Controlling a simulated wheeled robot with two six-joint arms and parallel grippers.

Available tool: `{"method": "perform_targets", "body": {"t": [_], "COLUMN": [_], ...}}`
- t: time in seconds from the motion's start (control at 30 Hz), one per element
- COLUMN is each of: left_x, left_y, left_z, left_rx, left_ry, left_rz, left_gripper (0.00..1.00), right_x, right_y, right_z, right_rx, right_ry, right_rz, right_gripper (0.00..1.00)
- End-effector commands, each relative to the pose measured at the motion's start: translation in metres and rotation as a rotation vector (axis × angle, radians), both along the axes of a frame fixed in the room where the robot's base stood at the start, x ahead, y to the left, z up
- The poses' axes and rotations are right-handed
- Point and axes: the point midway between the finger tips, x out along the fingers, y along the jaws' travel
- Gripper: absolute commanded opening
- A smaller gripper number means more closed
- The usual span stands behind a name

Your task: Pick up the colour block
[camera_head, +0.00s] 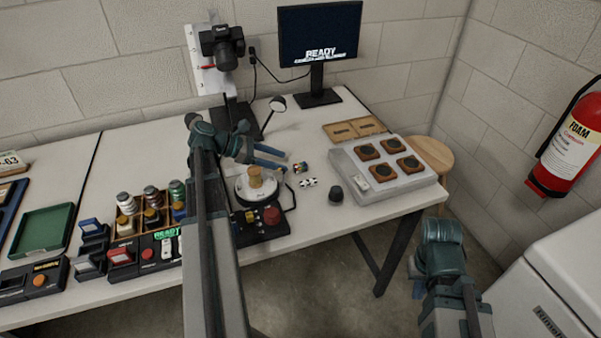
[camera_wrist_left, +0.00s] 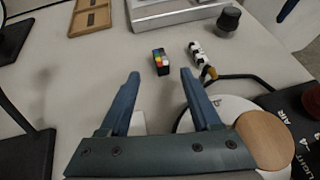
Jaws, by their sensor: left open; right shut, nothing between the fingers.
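The colour block (camera_head: 300,167) is a small dark block with red, yellow, green and blue patches. It lies on the white table just beyond my left gripper (camera_head: 283,161). In the left wrist view the block (camera_wrist_left: 160,62) is a little ahead of the gap between the two blue fingertips (camera_wrist_left: 158,75), apart from both. My left gripper is open and empty. My right gripper (camera_head: 417,289) is low at the right, off the table's front edge, shut and empty, with its fingers barely visible.
A black-and-white checked piece (camera_head: 308,183) lies close beside the block. A round stand with a wooden knob (camera_head: 256,178) sits under my left wrist. A dark knob-like cylinder (camera_head: 336,194) and a grey tray (camera_head: 380,192) with several brown pieces are to the right.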

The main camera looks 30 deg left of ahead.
Motion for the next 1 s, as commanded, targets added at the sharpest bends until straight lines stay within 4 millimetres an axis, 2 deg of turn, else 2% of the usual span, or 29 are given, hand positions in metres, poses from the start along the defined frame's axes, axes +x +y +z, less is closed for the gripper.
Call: {"method": "perform_targets", "body": {"t": [0.37,0.7,0.97,1.0], "left_x": [0.006,0.031,0.034,0.034], "left_y": [-0.009,-0.041,-0.043,-0.043], "left_z": [-0.005,-0.022,-0.021,-0.021], "left_rx": [0.000,-0.001,-0.001,-0.001], "left_ry": [0.000,0.001,0.001,0.001], "left_rz": [-0.001,-0.002,0.000,0.000], "left_gripper": [0.64,0.64,0.64,0.57], "right_x": [0.000,0.000,0.000,0.000], "right_y": [0.000,0.000,0.000,0.000], "right_z": [-0.005,-0.022,-0.021,-0.021], "right_rx": [0.000,0.000,0.000,0.000], "right_ry": [0.000,0.000,0.000,0.000], "right_rz": [0.000,0.000,0.000,0.000], "right_gripper": [0.00,0.00,0.00,0.00]}}
